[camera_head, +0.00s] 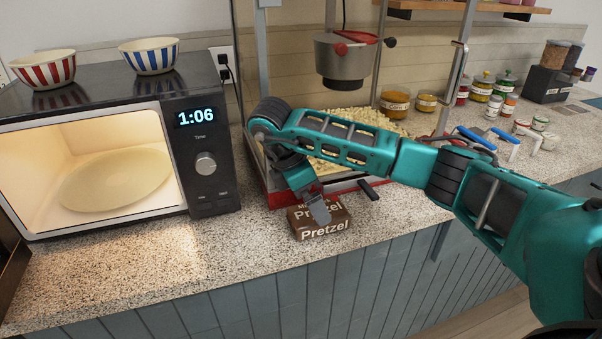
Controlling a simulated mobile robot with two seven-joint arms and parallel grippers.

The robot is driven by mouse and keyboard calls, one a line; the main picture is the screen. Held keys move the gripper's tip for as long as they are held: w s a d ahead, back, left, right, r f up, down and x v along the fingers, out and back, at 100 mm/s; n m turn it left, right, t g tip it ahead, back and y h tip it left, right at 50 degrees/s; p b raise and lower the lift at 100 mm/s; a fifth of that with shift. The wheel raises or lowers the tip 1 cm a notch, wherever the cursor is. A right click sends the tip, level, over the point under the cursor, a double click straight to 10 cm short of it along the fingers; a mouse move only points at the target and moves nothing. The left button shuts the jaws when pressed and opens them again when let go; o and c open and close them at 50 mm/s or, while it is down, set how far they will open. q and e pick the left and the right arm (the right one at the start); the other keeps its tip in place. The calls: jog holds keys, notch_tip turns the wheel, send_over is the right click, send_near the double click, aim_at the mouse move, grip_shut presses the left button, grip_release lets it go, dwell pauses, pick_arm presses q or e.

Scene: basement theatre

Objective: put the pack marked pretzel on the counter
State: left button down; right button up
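The brown pack marked Pretzel (325,229) is at the counter (265,245) near its front edge, in front of the popcorn machine. Its lettering faces me. I cannot tell whether it rests fully on the counter or is held slightly above it. My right gripper (318,208) reaches in from the right and points down at the pack. One grey finger overlaps the pack's top and front. The other finger is hidden, so its grip on the pack is unclear. My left gripper is not in view.
An open, lit microwave (205,190) with a plate (115,180) inside stands left, two striped bowls on top. The popcorn machine (285,199) stands right behind the pack. Jars (395,103) and small containers sit further right. The counter front between microwave and pack is clear.

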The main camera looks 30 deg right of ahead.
jog(key=v, duration=0.7)
dwell(0.5)
